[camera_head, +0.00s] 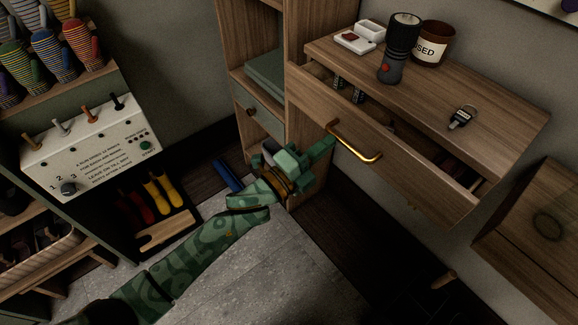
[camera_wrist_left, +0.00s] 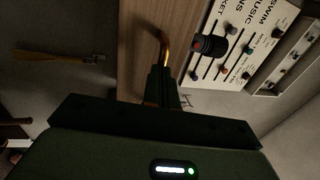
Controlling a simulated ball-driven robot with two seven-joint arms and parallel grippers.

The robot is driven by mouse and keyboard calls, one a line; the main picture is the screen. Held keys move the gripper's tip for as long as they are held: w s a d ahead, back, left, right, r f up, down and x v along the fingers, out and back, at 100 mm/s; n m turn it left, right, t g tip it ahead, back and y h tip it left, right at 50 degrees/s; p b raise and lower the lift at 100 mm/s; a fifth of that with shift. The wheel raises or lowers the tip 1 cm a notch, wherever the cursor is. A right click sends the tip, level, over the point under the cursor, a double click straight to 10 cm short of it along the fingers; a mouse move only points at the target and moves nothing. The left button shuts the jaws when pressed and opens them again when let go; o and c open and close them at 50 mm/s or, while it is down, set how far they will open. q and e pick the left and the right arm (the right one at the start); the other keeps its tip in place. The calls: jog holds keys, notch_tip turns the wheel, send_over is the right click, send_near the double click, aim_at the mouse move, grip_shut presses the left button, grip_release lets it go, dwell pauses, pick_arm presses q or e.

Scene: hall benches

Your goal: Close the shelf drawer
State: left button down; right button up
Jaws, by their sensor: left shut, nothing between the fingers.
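The wooden shelf (camera_head: 490,105) stands at the upper right of the head view. Its drawer (camera_head: 410,175) is partly pulled out, with a dark gap and some contents showing behind its front. A brass bar handle (camera_head: 357,147) is on the drawer front; a brass handle (camera_wrist_left: 165,48) also shows in the left wrist view. My left gripper (camera_head: 329,141) is shut and empty, with its fingertips at or very near the left end of the handle; I cannot tell whether they touch. Its fingers (camera_wrist_left: 160,78) also show in the wrist view. My right gripper is not in view.
On the shelf top are a dark flashlight (camera_head: 399,50), a brown jar (camera_head: 433,45), small white dishes (camera_head: 360,38) and a key fob (camera_head: 461,117). A tall wooden cabinet (camera_head: 238,35) stands left of the shelf. A wooden box (camera_head: 535,235) is at lower right.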

aim_at(343, 132)
pick_arm(q)
jog(key=x, duration=0.1)
jog(key=f+b+x, duration=0.1)
jog(key=x, duration=0.1)
jog(key=shift+w+d+r, duration=0.1)
jog(key=shift+w+d, duration=0.1)
jog(key=shift+d, duration=0.1)
jog(key=shift+x, duration=0.8)
jog(key=shift+r+b, duration=0.1)
jog(key=shift+b, duration=0.2)
jog(key=shift+r, duration=0.15)
